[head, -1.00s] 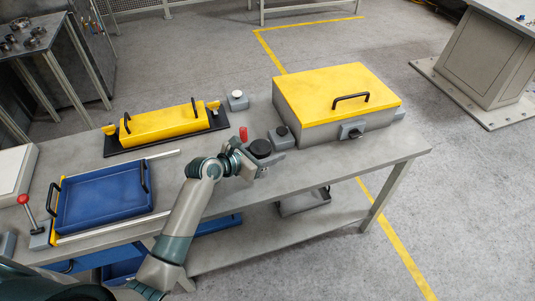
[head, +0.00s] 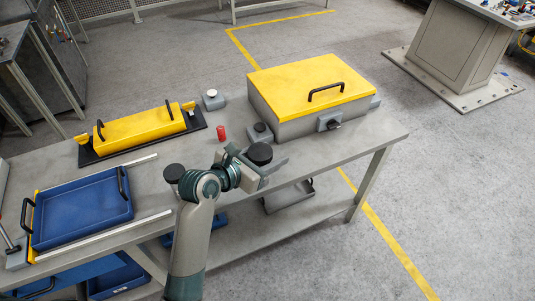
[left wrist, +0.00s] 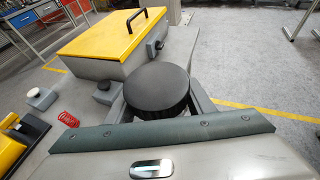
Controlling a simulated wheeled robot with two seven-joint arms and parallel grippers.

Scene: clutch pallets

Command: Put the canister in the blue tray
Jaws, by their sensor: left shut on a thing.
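The canister (head: 260,153), with a round black top, is between the fingers of my left gripper (head: 264,168). The gripper is shut on it over the table, in front of the yellow-lidded box. In the left wrist view, the black top of the canister (left wrist: 157,87) hides most of its body and parts of the fingers. The blue tray (head: 84,211) lies at the table's left, well away from the gripper, and looks empty. My right gripper is not in view.
The grey box with a yellow lid (head: 312,88) stands at the right. A black-knobbed unit (head: 260,134) and a red piece (head: 222,134) are near the gripper. A yellow case (head: 142,127) lies behind the tray. A dark-topped round thing (head: 174,172) shows beside my arm.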

